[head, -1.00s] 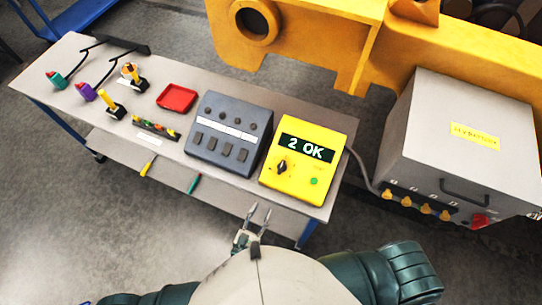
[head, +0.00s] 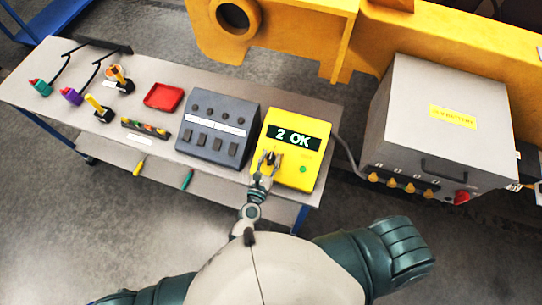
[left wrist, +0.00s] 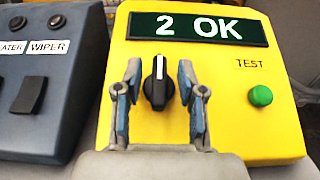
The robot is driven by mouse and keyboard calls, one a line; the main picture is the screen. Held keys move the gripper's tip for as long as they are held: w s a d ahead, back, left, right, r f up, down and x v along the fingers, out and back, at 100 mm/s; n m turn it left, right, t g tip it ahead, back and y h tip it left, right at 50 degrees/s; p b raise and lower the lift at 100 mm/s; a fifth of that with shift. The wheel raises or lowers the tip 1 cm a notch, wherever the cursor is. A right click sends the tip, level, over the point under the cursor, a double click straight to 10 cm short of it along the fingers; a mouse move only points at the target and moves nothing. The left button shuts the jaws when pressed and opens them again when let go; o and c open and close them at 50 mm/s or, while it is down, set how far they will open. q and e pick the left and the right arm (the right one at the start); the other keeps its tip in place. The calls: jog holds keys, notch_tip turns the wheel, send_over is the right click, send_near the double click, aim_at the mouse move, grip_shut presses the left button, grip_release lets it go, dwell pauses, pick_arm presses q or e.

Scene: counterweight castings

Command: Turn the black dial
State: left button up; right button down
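The black dial (left wrist: 158,82) is on the sloped front of a yellow box (left wrist: 215,130), with its white pointer line upward. The box's display (left wrist: 199,28) reads "2 OK". A green button (left wrist: 261,96) labelled TEST is to the right of the dial. My left gripper (left wrist: 157,85) is open, with one blue-padded finger on each side of the dial and visible gaps between. In the head view my left gripper (head: 267,163) is over the front of the yellow box (head: 307,160) and partly hides the dial. My right gripper is not seen.
A grey switch box (head: 218,125) stands close left of the yellow box on the table (head: 65,80). A large grey cabinet (head: 440,105) stands to the right.

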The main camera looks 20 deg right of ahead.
pick_arm(q)
jog(key=shift+w+d, duration=0.1)
jog(key=shift+w, duration=0.15)
grip_shut()
